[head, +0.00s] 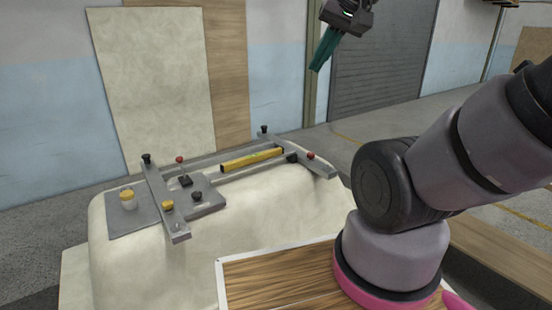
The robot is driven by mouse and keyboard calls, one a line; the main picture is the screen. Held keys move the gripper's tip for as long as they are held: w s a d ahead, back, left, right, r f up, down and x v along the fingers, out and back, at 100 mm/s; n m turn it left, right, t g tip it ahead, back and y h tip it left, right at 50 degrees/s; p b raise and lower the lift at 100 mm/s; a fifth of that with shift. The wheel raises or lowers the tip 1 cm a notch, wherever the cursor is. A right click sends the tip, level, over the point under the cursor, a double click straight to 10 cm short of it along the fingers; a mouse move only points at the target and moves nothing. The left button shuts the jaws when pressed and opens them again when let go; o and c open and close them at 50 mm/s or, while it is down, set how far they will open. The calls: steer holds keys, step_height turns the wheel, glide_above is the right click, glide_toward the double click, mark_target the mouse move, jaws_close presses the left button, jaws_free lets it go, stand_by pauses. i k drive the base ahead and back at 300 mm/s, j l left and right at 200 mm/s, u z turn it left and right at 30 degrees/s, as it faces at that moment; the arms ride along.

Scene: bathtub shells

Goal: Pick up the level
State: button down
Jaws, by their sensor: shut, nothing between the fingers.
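The level (252,160) is a yellow bar with dark ends. It lies on top of the pale bathtub shell (270,205), near the rear rail of a grey metal fixture (160,198). My gripper (321,62) is high up, above and to the right of the level, well apart from it. Its teal fingers point down and are shut with nothing held. The level is in plain view, with nothing of mine in front of it.
Black and red knobs stand on the fixture around the level, with a red knob (311,155) near its right end. A pale panel (155,80) leans on the wall behind. The air above the level is clear.

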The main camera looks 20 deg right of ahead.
mark_target(224, 168)
steer(key=i+l+u, duration=0.3)
steer(key=i+l, duration=0.15)
steer(key=l, duration=0.25)
steer(key=i+l+u, duration=0.15)
steer(key=l, duration=0.2)
steer(key=i+l+u, duration=0.2)
steer(key=l, duration=0.2)
